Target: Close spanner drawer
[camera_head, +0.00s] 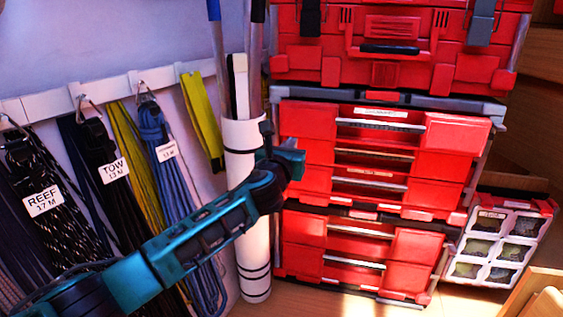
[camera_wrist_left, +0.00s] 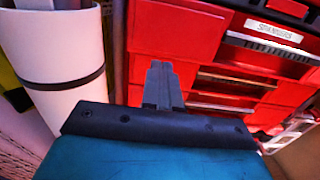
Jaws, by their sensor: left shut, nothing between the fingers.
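The spanner drawer (camera_head: 458,133) is the top drawer of the red middle chest in the head view. Its label reads SPANNERS (camera_wrist_left: 272,30) in the left wrist view. Its front looks wider than the drawer fronts below and seems to stand out a little; how far I cannot tell. My left gripper (camera_head: 292,160) is in front of the chest's left side, just below that drawer's left end. In the left wrist view its fingers (camera_wrist_left: 163,85) are together and empty, pointing at the red fronts. I cannot tell whether they touch. My right gripper is not in view.
A white tube (camera_head: 253,260) holding poles stands left of the chest. Coiled lines (camera_head: 165,150) hang from a wall rail. A red case (camera_head: 385,65) sits on top of the chest. A small organiser box (camera_head: 500,240) leans at the right. Some wooden floor is clear in front.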

